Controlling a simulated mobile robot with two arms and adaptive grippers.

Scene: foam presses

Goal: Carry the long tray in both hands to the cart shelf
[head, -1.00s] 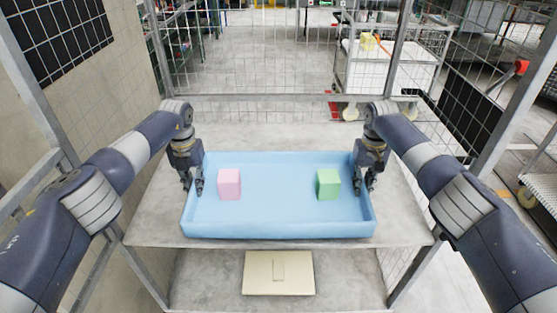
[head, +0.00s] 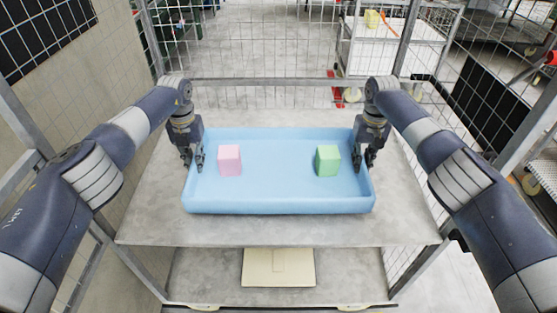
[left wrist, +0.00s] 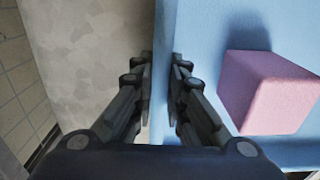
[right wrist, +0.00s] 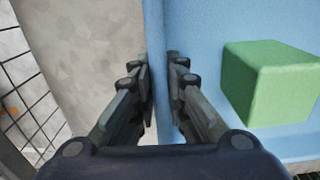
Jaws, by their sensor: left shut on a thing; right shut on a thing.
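The long tray (head: 277,206) is light blue, wide and shallow, and lies level over a grey shelf (head: 280,231) in the head view. I cannot tell whether it touches the shelf. A pink cube (head: 230,160) stands in its left part and a green cube (head: 327,160) in its right part. My left gripper (head: 193,163) is shut on the tray's left wall, which also shows between its fingers in the left wrist view (left wrist: 163,70). My right gripper (head: 365,162) is shut on the right wall, seen in the right wrist view (right wrist: 157,40).
Metal posts and wire mesh (head: 255,40) enclose the shelf at the back and sides. A beige panel (head: 278,268) lies on a lower level. A wheeled white cart (head: 395,40) with a yellow block (head: 372,18) stands behind the mesh at right. Bare shelf shows around the tray.

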